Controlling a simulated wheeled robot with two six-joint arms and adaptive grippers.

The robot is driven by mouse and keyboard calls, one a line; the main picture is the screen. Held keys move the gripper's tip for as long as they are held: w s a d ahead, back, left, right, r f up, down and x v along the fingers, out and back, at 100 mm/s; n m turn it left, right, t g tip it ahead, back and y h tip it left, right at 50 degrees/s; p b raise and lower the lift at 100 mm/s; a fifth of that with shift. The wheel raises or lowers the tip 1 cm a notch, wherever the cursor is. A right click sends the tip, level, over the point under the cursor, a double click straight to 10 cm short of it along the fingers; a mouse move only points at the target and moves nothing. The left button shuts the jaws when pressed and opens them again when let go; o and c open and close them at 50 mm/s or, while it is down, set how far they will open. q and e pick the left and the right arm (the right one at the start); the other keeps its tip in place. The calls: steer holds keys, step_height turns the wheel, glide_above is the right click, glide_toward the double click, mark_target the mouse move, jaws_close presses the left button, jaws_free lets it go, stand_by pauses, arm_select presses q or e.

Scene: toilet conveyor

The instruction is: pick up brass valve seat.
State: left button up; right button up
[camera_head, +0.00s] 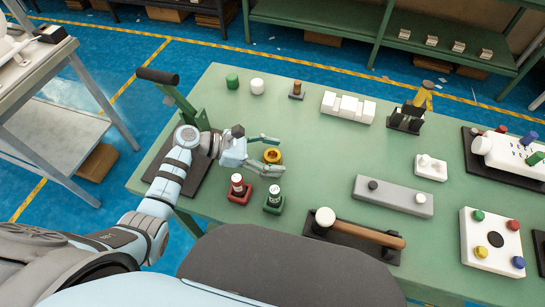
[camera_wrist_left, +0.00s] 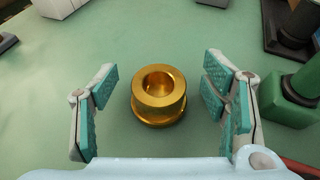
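The brass valve seat (camera_head: 272,155) is a small golden ring on the green table. In the left wrist view the brass valve seat (camera_wrist_left: 159,96) stands upright, its hollow top facing up. My left gripper (camera_head: 277,154) is open, with its teal-padded fingers on either side of the seat. In the left wrist view the left gripper (camera_wrist_left: 161,105) shows clear gaps between both fingers and the seat, so it does not touch it. My right gripper is not in view.
A red-based button (camera_head: 239,190) and a green-based button (camera_head: 274,201) stand close to the left gripper. A hammer (camera_head: 355,230) lies on a black mat at the front. A grey block (camera_head: 393,196) is to the right. The table (camera_head: 305,160) is clear just right of the seat.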

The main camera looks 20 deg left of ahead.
arm_select(q)
steer(key=c, duration=1.5)
